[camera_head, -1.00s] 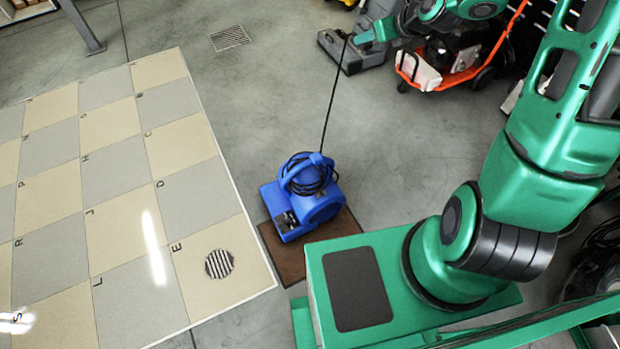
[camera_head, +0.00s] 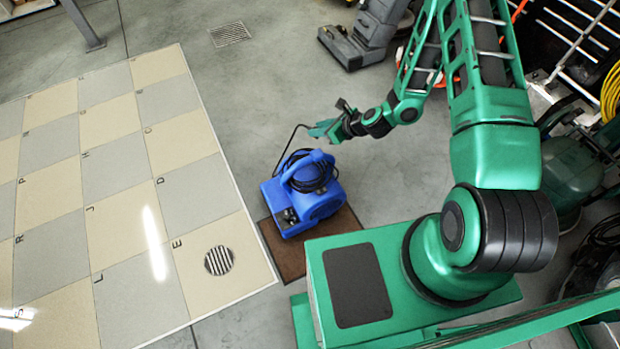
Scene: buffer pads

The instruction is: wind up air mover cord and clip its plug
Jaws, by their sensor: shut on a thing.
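The blue air mover (camera_head: 312,203) stands on a brown mat (camera_head: 290,262). Several loops of black cord (camera_head: 306,182) lie around its handle. A free length of cord arcs up from the loops on the left of the handle to my gripper (camera_head: 318,131), which is just above and behind the air mover. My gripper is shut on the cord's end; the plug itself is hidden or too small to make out. The clip for the plug cannot be made out.
A pale checkered floor panel (camera_head: 120,165) with letters and a round grate lies left of the mat. A grey floor machine (camera_head: 362,40) stands behind. A green machine (camera_head: 565,175) and hoses are at the right. Bare concrete floor lies behind the air mover.

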